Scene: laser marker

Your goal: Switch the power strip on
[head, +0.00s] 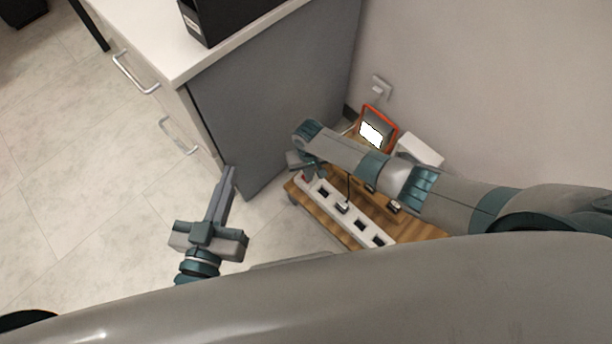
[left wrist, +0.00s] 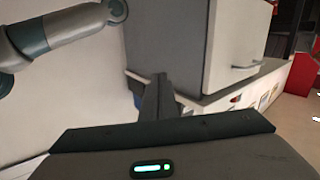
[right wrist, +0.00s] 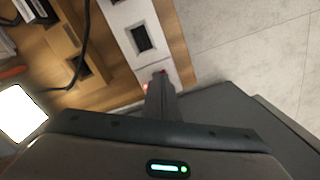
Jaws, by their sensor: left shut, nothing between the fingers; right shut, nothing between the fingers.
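My right gripper (head: 309,174) is shut and empty at the strip's far left end. In the right wrist view its fingertips (right wrist: 160,76) overlap a small red, bright switch (right wrist: 160,72) there. The fingers partly hide it; I cannot tell its position or whether they touch. My left gripper (head: 230,172) is shut and empty, above the floor left of the strip.
A grey-sided cabinet (head: 270,105) with a white top stands behind the grippers. An orange-framed device (head: 378,129) with a bright screen and a white box (head: 420,151) are behind my right arm. A wall socket (head: 381,87) is above. The floor at left (head: 70,180) is clear.

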